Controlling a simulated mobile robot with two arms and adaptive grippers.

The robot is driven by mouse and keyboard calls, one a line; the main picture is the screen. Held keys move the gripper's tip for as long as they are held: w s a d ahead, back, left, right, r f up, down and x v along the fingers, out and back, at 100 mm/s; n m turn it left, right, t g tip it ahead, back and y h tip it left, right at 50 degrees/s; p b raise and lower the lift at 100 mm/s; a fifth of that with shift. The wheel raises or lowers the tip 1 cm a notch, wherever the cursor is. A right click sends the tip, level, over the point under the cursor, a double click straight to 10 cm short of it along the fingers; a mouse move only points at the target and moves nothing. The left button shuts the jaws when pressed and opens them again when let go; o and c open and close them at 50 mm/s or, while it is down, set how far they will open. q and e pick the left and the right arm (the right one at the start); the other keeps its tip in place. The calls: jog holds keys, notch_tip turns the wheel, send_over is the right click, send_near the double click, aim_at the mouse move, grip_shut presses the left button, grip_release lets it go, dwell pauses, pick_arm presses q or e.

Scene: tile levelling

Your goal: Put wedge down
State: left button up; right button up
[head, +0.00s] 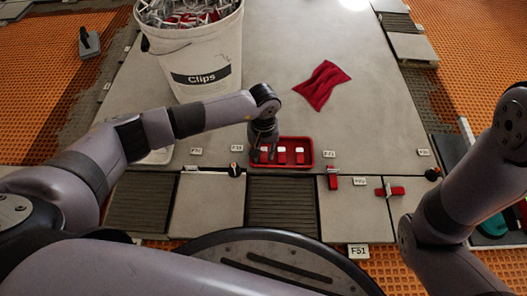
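My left gripper (264,155) points down over the left end of a red tray (312,153). Its dark fingers are small here, and I cannot tell whether they are apart or hold a wedge. Red wedges (299,155) with pale tops lie in the tray, right of the gripper; the tray's left end is partly hidden by it. One red wedge (333,183) sits by a clip at a tile joint right of the tray. Another red wedge (396,191) lies crosswise at a joint further right. My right arm shows at the right, but its gripper is out of view.
A red cloth (322,85) lies on the large grey tile (275,60). A pale tray (157,157) is partly behind my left arm. Orange matting (480,50) borders the tiles.

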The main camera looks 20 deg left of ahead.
aim_at(264, 156)
pick_arm(q)
notch_tip(264, 156, up, 12)
jog(key=p, duration=0.8)
jog(key=shift+r+p, duration=0.15)
jog(key=shift+p, duration=0.15)
